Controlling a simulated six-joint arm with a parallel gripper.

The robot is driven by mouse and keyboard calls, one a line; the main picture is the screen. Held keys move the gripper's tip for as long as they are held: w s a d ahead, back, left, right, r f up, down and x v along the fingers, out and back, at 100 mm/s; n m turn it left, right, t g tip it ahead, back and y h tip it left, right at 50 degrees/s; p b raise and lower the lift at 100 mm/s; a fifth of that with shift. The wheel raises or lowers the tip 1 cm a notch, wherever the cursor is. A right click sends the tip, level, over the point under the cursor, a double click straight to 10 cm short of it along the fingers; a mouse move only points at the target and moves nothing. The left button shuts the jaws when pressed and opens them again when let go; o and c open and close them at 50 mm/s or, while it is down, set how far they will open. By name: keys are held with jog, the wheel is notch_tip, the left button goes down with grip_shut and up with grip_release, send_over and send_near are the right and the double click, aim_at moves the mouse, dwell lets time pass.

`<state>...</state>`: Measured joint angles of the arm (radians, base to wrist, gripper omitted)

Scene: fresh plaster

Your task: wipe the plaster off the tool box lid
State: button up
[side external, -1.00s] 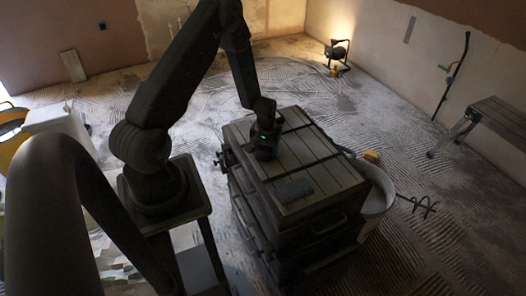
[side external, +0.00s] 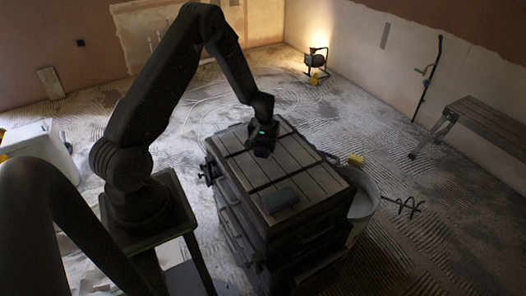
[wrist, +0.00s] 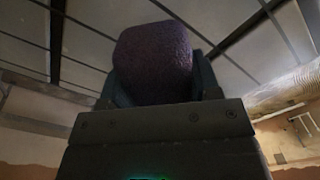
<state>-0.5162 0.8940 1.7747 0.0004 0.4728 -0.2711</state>
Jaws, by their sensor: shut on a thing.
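The tool box lid (side external: 308,182) is a grey slatted top with dark strips across it, on a dark chest with side handles. My gripper (side external: 262,148) is over the far half of the lid, pointing down. In the wrist view my gripper (wrist: 155,85) is shut on a dark purple, rough-faced pad (wrist: 153,62), with the lid (wrist: 90,45) behind it. The pad is hidden in the side view, and I cannot tell whether it touches the lid. The lid looks dull and greyish; I cannot make out a distinct plaster patch.
A bench (side external: 485,125) and a lit work lamp (side external: 317,60) stand farther off.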

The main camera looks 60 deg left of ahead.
jog(key=shift+r, duration=2.05)
